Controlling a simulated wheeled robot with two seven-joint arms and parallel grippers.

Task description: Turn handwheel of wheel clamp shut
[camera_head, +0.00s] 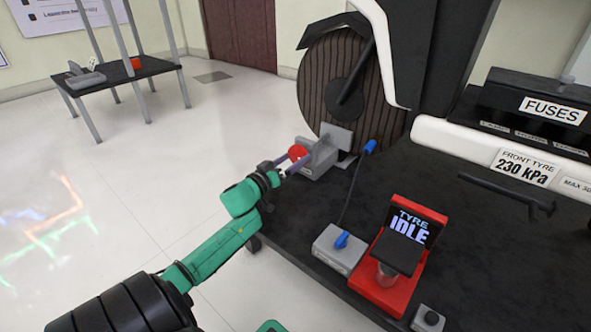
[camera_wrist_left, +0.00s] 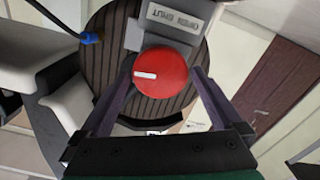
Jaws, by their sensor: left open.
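The wheel clamp (camera_head: 318,160) is a grey block on the dark bench at the foot of the large tyre (camera_head: 325,85). Its red round handwheel (camera_head: 297,153) faces my left gripper (camera_head: 289,164). In the left wrist view the handwheel (camera_wrist_left: 160,73) has a white pointer line toward the left of the picture. Above it is a grey plate (camera_wrist_left: 172,25) with "OPEN" and "SHUT" lettering, seen upside down. My left gripper (camera_wrist_left: 158,80) is open, with one finger on each side of the handwheel. Whether the fingers touch it I cannot tell. My right gripper is not in view.
On the bench (camera_head: 450,230) are a red tyre gauge (camera_head: 400,255) reading "TYRE IDLE", a grey box (camera_head: 338,250) with a blue plug, and a cable to a blue connector (camera_head: 370,146). A white bar (camera_head: 480,145) and fuse box (camera_head: 535,110) stand right. A side table (camera_head: 115,72) stands back left.

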